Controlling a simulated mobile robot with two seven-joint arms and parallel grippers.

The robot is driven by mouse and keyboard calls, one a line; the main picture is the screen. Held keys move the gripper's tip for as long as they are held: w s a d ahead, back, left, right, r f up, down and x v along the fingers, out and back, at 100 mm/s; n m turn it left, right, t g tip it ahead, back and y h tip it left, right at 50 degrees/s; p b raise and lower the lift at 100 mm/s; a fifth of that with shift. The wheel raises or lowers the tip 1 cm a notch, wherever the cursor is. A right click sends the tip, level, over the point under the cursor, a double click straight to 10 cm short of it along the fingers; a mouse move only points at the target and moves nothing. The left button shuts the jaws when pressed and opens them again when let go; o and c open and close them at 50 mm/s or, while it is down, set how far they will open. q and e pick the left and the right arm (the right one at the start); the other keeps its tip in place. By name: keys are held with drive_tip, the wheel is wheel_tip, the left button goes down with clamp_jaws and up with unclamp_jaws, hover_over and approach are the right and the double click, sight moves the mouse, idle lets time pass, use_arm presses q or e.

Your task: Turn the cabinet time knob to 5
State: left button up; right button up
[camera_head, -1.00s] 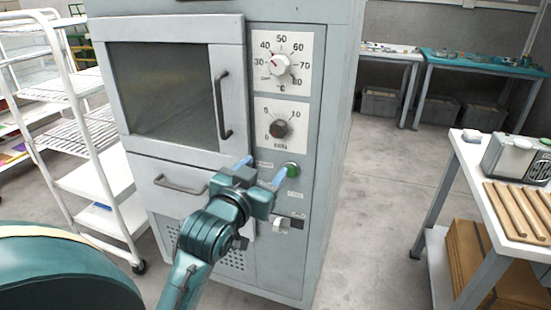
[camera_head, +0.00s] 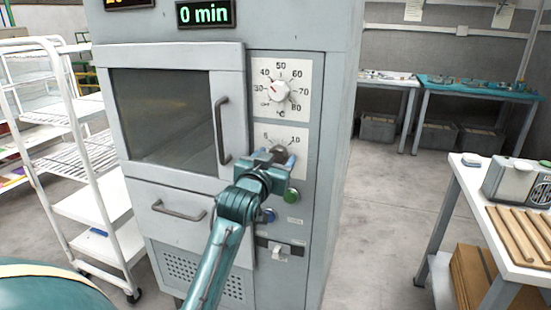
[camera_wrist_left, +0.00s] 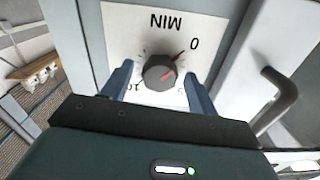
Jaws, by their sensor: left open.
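The cabinet (camera_head: 335,150) stands in front of me with its door closed. The display (camera_head: 205,13) above reads 0 min. My left gripper (camera_head: 274,160) is at the time knob, partly covering it. In the left wrist view the blue fingers (camera_wrist_left: 160,88) are open, one on each side of the knob (camera_wrist_left: 160,72), with gaps beside it. The knob's red mark points toward 0. My right gripper is not in view.
The door handle (camera_head: 221,131) stands out left of the knob. A green button (camera_head: 292,195) and a blue button (camera_head: 269,215) are below it. A white rack (camera_head: 95,205) stands left, a table (camera_head: 525,255) right. The floor between cabinet and table is clear.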

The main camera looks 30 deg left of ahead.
use_arm(q)
drive_tip(key=shift+w, duration=0.2)
drive_tip(key=c, duration=1)
drive_tip(key=shift+p, duration=0.3)
